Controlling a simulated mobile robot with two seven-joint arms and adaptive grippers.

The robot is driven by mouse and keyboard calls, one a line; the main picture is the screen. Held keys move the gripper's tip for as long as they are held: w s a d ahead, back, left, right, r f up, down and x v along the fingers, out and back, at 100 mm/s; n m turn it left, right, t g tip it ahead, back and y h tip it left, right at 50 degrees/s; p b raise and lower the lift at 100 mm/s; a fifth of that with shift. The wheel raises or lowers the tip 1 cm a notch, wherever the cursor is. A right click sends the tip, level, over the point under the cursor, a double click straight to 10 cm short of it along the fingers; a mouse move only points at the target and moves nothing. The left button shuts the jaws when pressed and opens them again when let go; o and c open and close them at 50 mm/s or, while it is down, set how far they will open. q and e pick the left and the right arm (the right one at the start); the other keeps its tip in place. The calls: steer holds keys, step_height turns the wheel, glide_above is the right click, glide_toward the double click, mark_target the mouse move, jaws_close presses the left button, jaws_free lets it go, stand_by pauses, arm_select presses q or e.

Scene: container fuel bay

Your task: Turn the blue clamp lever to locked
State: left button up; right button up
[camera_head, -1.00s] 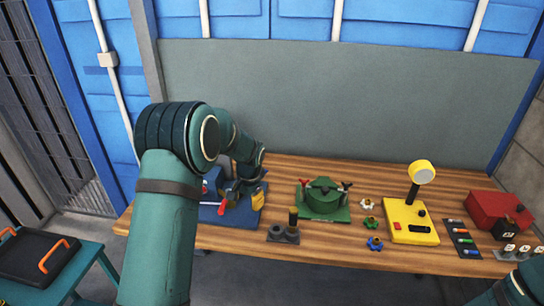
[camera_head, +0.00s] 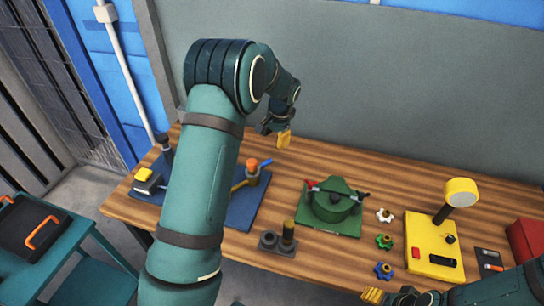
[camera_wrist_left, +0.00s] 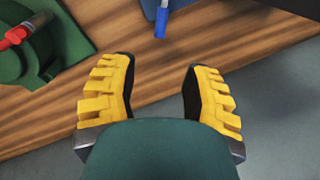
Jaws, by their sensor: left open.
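The blue clamp lever (camera_head: 265,162) shows as a short blue-tipped handle beside an orange knob (camera_head: 253,165) on a blue base plate (camera_head: 245,210). My left forearm hides part of this plate. My left gripper (camera_head: 280,132) is raised over the back of the table, behind and to the right of the lever, apart from it. In the left wrist view its yellow-padded fingers (camera_wrist_left: 160,75) are spread with nothing between them, and the blue lever tip (camera_wrist_left: 160,24) shows beyond them. My right gripper (camera_head: 390,297) is partly in view at the lower right edge; its opening is unclear.
A green fixture (camera_head: 333,205) with a red-tipped handle stands right of the blue plate. A grey block with posts (camera_head: 277,245), small coloured knobs (camera_head: 384,241) and a yellow box (camera_head: 432,245) with a round-headed stalk are nearby. A grey panel (camera_head: 380,80) closes off the back.

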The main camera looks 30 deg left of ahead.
mark_target(270, 160)
arm_select(q)
steer(key=f, duration=0.3)
steer(key=a+f+b, duration=0.1)
steer(key=f, duration=0.3)
steer(key=a+f, duration=0.1)
steer(key=f, duration=0.3)
steer(key=shift+w+b, duration=0.35)
steer(key=shift+b, duration=0.05)
steer(key=shift+a+f, duration=0.1)
steer(key=shift+f, duration=0.3)
jaws_close()
